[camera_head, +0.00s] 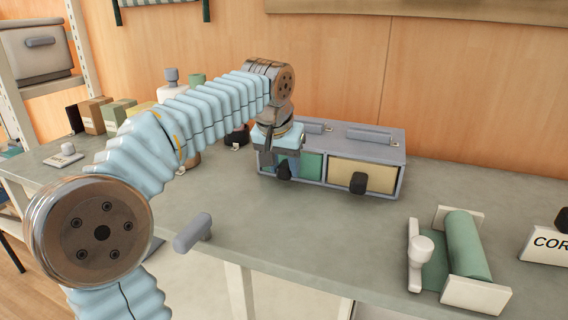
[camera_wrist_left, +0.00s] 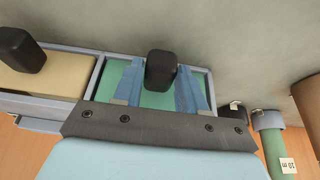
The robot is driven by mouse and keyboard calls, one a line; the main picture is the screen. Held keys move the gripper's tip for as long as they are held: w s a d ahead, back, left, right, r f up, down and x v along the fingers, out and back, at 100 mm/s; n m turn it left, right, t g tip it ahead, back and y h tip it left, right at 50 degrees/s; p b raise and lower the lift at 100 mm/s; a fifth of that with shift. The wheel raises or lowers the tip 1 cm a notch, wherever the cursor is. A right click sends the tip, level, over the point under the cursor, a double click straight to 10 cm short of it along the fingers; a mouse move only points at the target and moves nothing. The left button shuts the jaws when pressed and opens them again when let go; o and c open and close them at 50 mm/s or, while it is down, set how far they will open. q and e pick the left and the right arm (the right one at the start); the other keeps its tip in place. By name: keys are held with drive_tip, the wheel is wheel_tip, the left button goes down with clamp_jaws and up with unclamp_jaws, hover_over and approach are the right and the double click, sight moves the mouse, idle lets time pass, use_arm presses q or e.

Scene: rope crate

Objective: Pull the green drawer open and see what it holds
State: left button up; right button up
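A small grey cabinet (camera_head: 397,153) on the counter has a green drawer (camera_head: 311,166) on the left and a tan drawer (camera_head: 362,177) on the right. Both drawers look shut. The green drawer has a dark knob (camera_head: 283,172), also in the left wrist view (camera_wrist_left: 161,69). My left gripper (camera_head: 287,160) points down in front of the green drawer and hides part of it. In the left wrist view its two blue fingers (camera_wrist_left: 160,82) stand one on each side of the knob, open, with narrow gaps. My right gripper is not in view.
The tan drawer's dark knob (camera_head: 358,183) is close on the right. A green roll in a white holder (camera_head: 477,293) stands at the right front, beside a lettered sign (camera_head: 548,246). Bottles and boxes (camera_head: 95,115) stand at the left. The counter before the cabinet is clear.

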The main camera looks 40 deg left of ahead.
use_arm(q)
clamp_jaws()
drive_tip(key=shift+s+d, duration=0.1)
drive_tip(key=shift+s, duration=0.2)
drive_tip(key=s+d+b, duration=0.1)
drive_tip(key=s, duration=0.2)
drive_tip(key=s+d+b, duration=0.1)
drive_tip(key=s, duration=0.3)
drive_tip(key=s+d+b, duration=0.1)
drive_tip(key=s, duration=0.3)
drive_tip(key=shift+s+d, duration=0.25)
drive_tip(key=shift+d, duration=0.05)
drive_tip(key=o, duration=0.7)
unclamp_jaws()
drive_tip(key=shift+r, duration=0.1)
drive_tip(key=p+v, duration=0.3)
drive_tip(key=v, duration=1)
drive_tip(key=shift+r, duration=0.3)
drive_tip(key=shift+s, duration=0.1)
